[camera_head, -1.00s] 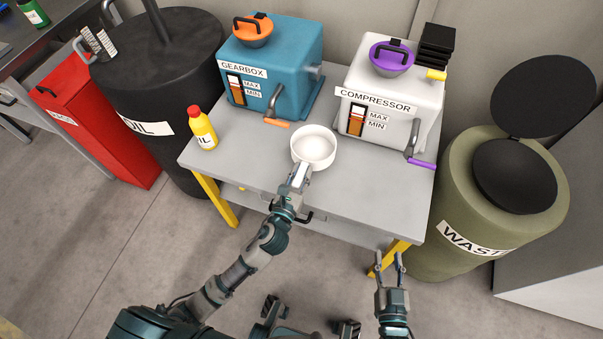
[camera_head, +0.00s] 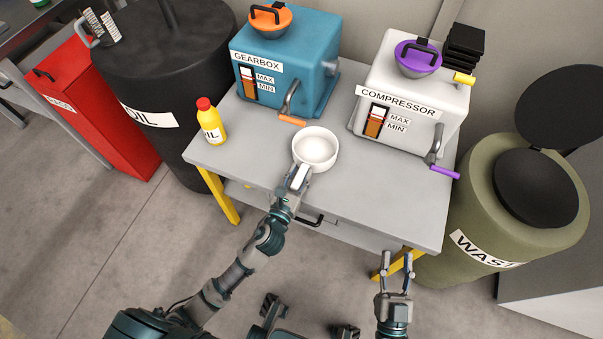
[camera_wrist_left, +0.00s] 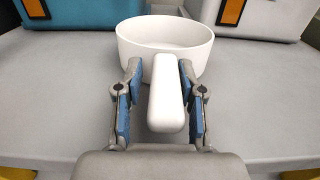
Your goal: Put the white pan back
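The white pan (camera_head: 316,147) is over the front middle of the grey table, in front of the two machines. Its handle points toward me. My left gripper (camera_head: 299,180) has its fingers on both sides of the pan's handle. In the left wrist view the white handle (camera_wrist_left: 166,95) lies between the blue finger pads, with a narrow gap showing at the left pad. I cannot tell whether the pan touches the table. My right gripper (camera_head: 397,262) is open and empty, in front of the table's right front corner.
The blue gearbox (camera_head: 310,72) and white compressor (camera_head: 405,78) stand at the table's back. A yellow oil bottle (camera_head: 211,124) stands on the left of the table (camera_head: 375,195). A black oil drum (camera_head: 150,70) is left, an open waste bin (camera_head: 490,225) right.

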